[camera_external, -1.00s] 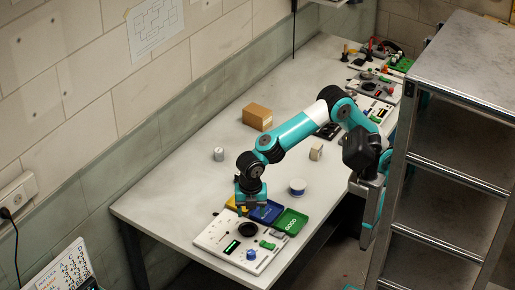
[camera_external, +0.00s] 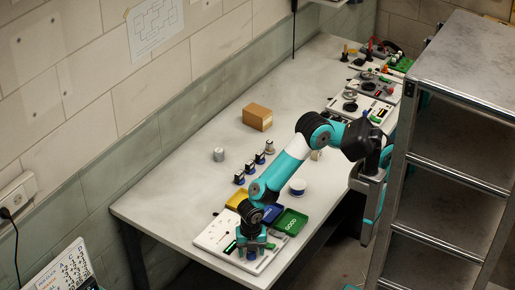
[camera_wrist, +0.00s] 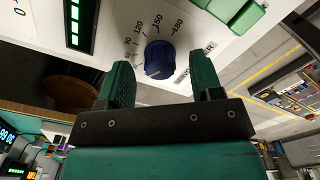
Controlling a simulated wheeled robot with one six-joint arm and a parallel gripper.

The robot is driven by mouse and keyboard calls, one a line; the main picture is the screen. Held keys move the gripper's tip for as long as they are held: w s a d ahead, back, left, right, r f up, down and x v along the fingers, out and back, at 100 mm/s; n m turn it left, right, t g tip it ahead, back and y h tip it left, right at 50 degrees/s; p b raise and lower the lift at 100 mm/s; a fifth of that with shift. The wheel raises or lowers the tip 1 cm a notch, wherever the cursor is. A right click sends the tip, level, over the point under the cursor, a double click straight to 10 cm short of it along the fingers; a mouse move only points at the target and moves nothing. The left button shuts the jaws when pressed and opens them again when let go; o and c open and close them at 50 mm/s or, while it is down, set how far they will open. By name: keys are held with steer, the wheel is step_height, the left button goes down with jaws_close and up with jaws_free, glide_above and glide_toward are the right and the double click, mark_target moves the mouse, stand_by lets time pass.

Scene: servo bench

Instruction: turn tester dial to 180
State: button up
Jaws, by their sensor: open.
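The white tester panel (camera_external: 213,236) lies at the near end of the bench. Its blue dial (camera_wrist: 160,60) shows in the wrist view, with a printed scale around it that reads 90, 120, 150 and 180. I cannot tell which mark the dial points to. My gripper (camera_wrist: 164,78) is open, with one teal finger to the left of the dial and one to the right; I see no clear contact. In the external view my gripper (camera_external: 254,246) is low over the panel's near right part and mostly hides the dial. A green-lit bar display (camera_wrist: 80,22) is on the panel.
Yellow (camera_external: 237,199), blue (camera_external: 272,212) and green (camera_external: 291,222) trays sit just behind the panel. Several small servos (camera_external: 250,166) stand in a row beyond, near a cardboard box (camera_external: 257,117) and a grey cylinder (camera_external: 219,154). A metal rack (camera_external: 440,170) stands at right.

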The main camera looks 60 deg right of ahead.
steer(key=shift+f, duration=0.5)
steer(key=c, duration=0.9)
